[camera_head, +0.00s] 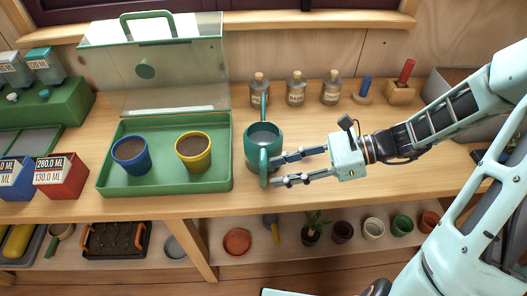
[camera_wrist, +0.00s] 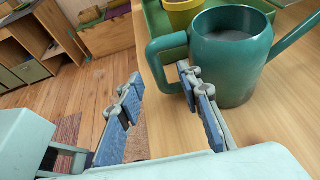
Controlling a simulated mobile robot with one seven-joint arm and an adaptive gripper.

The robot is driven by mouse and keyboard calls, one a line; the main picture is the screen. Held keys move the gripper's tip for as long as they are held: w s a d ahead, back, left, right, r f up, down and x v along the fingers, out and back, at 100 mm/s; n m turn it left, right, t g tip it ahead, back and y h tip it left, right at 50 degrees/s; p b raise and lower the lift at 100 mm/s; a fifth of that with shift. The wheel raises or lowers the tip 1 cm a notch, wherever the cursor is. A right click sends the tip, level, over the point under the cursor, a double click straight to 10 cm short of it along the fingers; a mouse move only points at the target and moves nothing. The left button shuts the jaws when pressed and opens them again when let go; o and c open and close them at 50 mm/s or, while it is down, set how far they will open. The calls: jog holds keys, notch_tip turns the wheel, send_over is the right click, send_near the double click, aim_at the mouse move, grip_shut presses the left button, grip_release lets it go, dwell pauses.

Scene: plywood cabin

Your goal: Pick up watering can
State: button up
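The teal watering can (camera_head: 262,136) stands upright on the wooden workbench, right of the green tray. Its spout points to the back and its handle faces the front. In the wrist view the can (camera_wrist: 232,62) is at upper right, with its looped handle (camera_wrist: 157,58) toward my fingers. My gripper (camera_head: 275,171) is open, its fingertips beside the handle on the right in the head view. In the wrist view my gripper (camera_wrist: 158,76) has its fingers apart, with the right finger overlapping the handle's edge. I cannot tell whether they touch.
The green tray (camera_head: 165,185) holds a blue pot (camera_head: 130,158) and a yellow pot (camera_head: 193,153). Several corked bottles (camera_head: 296,92) stand behind the can. A lower shelf (camera_head: 290,255) holds small pots. The bench front is clear near the gripper.

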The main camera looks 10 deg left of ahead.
aim_at(263, 178)
jog(key=x, duration=0.2)
jog(key=f+x, duration=0.1)
jog(key=x, duration=0.1)
jog(key=shift+s+b, duration=0.15)
jog(key=shift+b, duration=0.15)
jog(key=shift+a+f, duration=0.2)
jog(key=shift+a, duration=0.25)
grip_shut()
jog(key=shift+r, duration=0.1)
